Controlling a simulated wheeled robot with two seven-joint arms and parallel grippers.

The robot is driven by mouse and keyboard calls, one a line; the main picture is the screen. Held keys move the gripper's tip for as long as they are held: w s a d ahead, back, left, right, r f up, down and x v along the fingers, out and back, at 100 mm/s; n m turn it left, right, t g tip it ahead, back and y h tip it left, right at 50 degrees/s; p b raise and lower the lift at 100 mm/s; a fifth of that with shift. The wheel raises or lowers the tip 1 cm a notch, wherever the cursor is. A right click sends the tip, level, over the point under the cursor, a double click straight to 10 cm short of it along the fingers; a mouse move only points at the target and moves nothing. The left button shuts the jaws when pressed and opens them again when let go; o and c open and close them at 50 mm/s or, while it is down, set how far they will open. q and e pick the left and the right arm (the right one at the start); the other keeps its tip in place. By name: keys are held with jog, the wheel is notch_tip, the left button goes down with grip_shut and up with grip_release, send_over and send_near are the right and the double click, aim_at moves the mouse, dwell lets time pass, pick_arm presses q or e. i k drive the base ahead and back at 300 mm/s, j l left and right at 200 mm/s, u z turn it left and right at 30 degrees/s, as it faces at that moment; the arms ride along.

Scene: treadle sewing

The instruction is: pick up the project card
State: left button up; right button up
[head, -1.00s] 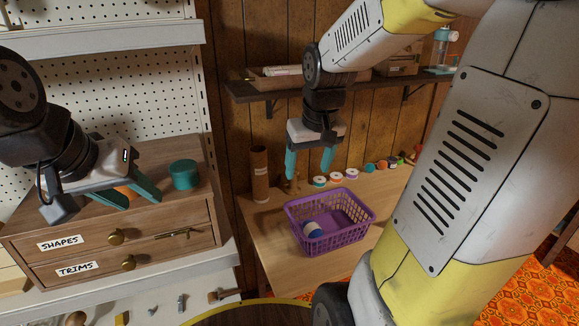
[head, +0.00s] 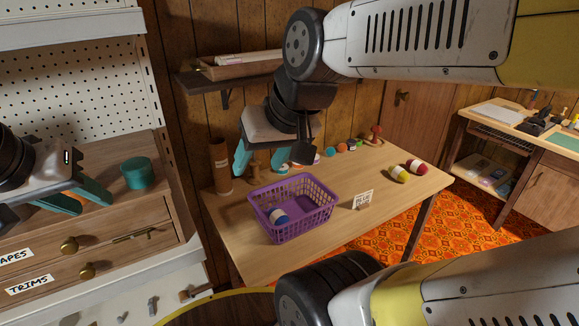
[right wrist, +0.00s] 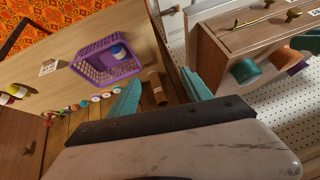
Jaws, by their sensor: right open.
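The project card (head: 363,199) is a small white card with dark writing, standing on the wooden table to the right of the purple basket. It also shows in the right wrist view (right wrist: 48,66), left of the basket. My right gripper (head: 272,160) is open and empty, above the back of the table, behind the basket and left of the card. Its teal fingers are well apart from the card. My left gripper (head: 78,198) is over the drawer cabinet at the left, its teal fingers apart. Something orange shows between or behind them; I cannot tell which.
The purple basket (head: 290,227) holds a blue and white roll (head: 278,217). A brown tube (head: 221,166) and several spools stand along the table's back. Two yarn balls (head: 399,174) lie at right. A wall shelf (head: 225,80) is above. Table around the card is clear.

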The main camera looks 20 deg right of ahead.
aim_at(361, 201)
jog(key=z, duration=1.6)
jog(key=i+l+u, duration=0.35)
jog(key=l, duration=0.2)
jog(key=i+l+u, duration=0.15)
jog(key=l, duration=0.15)
jog(key=i+l+u, duration=0.15)
jog(key=l, duration=0.15)
jog(key=k, duration=0.05)
